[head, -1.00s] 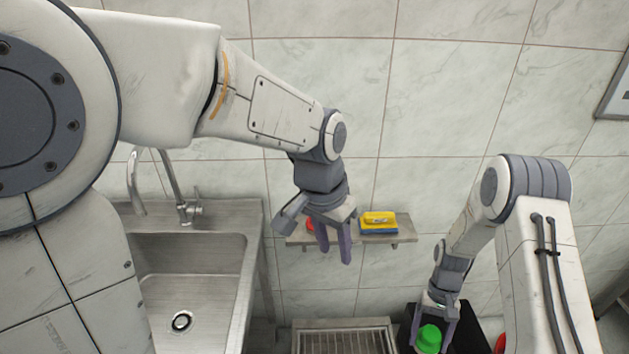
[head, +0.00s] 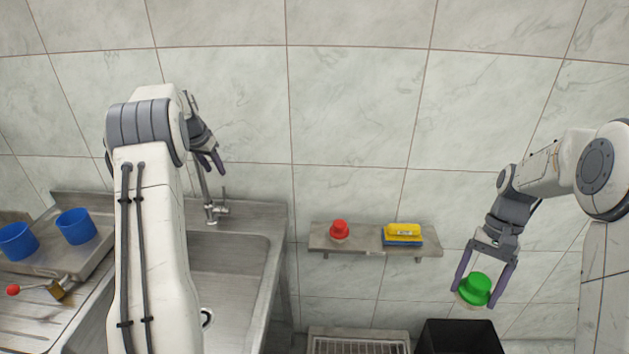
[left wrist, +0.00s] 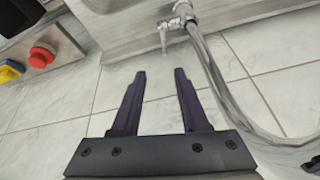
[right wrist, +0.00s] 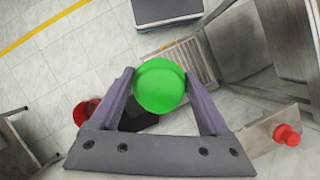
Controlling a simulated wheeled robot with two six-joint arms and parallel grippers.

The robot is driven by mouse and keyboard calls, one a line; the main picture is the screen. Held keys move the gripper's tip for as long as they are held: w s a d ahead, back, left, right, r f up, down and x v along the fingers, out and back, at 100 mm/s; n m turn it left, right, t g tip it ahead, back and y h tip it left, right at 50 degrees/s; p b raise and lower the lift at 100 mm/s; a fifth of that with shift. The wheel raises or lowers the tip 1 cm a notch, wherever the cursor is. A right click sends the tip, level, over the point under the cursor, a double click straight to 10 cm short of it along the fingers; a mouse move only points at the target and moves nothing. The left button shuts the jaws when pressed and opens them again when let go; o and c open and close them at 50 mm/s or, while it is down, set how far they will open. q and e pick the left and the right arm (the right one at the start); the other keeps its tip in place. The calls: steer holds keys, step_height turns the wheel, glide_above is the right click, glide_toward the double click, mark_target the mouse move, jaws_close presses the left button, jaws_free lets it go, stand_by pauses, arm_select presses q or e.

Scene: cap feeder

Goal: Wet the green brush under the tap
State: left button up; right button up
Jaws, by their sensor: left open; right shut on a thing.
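The green brush (head: 475,288) is held between the fingers of my right gripper (head: 486,284), above and beside a black bin in the head view. Its round green top faces the camera in the right wrist view (right wrist: 160,86). My left gripper (head: 217,165) is open and empty, in front of the wall just above the tap (head: 213,205). The sink basin (head: 235,275) is partly hidden by my left arm.
A wall shelf (head: 360,240) carries a red brush (head: 339,229) and a yellow and blue sponge (head: 403,234). Two blue cups (head: 76,226) and a red-tipped tool (head: 40,288) are left of the sink. A black bin (head: 460,338) and a floor grate (head: 358,344) lie below.

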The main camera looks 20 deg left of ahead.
steer(key=shift+r, duration=0.35)
arm_select(q)
steer(key=p, duration=0.4)
glide_above(228, 207)
step_height(228, 207, down, 11)
steer(key=shift+f, duration=0.1)
arm_select(e)
step_height(228, 207, up, 3)
steer(key=shift+r, duration=0.1)
arm_select(q)
jaws_close()
stand_by(0.6)
